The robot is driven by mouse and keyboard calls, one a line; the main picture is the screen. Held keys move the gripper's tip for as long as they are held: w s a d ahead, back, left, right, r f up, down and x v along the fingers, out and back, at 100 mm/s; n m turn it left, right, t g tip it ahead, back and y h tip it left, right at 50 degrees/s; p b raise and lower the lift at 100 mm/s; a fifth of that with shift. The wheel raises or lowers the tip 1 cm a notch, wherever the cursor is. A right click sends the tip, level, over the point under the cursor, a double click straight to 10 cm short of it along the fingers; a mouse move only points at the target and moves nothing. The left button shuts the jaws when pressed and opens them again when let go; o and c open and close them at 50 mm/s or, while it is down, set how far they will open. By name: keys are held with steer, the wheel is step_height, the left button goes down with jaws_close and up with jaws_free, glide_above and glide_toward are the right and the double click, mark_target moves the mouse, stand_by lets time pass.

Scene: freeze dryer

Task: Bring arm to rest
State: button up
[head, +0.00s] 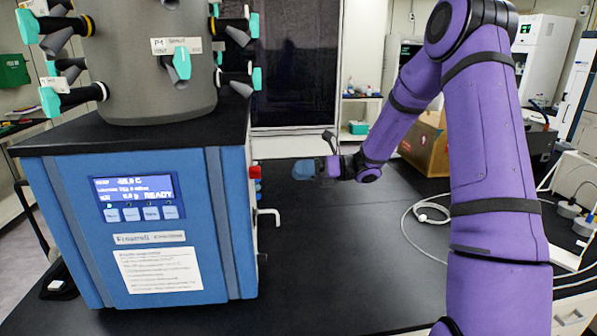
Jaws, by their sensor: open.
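My purple arm rises from the lower right, bends at the top right, and slopes down and left to my gripper (318,168). My gripper is over the black bench, just right of the freeze dryer (150,220), and apart from it. It is open. It is small in this view, and I see nothing held in it. The freeze dryer has a blue cabinet with a lit display reading READY. A grey drum (150,75) with black ports and teal valve knobs stands on its black top.
The black bench top (340,275) is clear in the middle. A white tap-like fitting (268,215) sticks out of the dryer's right side. A cardboard box (425,145) stands behind my arm. A white cable (415,225) lies on the bench at the right.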

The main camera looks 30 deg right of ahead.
steer(key=s+a+r+n+g+h, duration=0.3)
steer(key=s+a+r+n+h, duration=0.1)
steer(key=s+n, duration=0.4)
steer(key=s+a+r+n+g+h, duration=0.35)
steer(key=s+n+h, duration=0.2)
steer(key=s, duration=0.35)
steer(key=s+d+r+n+t+h, duration=0.2)
steer(key=s+n+t+h, duration=0.1)
steer(key=s+n, duration=0.4)
steer(key=s+d+r+n+t+h, duration=0.2)
steer(key=s+r+n+t+h, duration=0.1)
steer(key=s+n, duration=0.5)
steer(key=shift+s+d+r+h, duration=0.35)
steer(key=shift+s+h, duration=0.5)
steer(key=shift+s, duration=0.3)
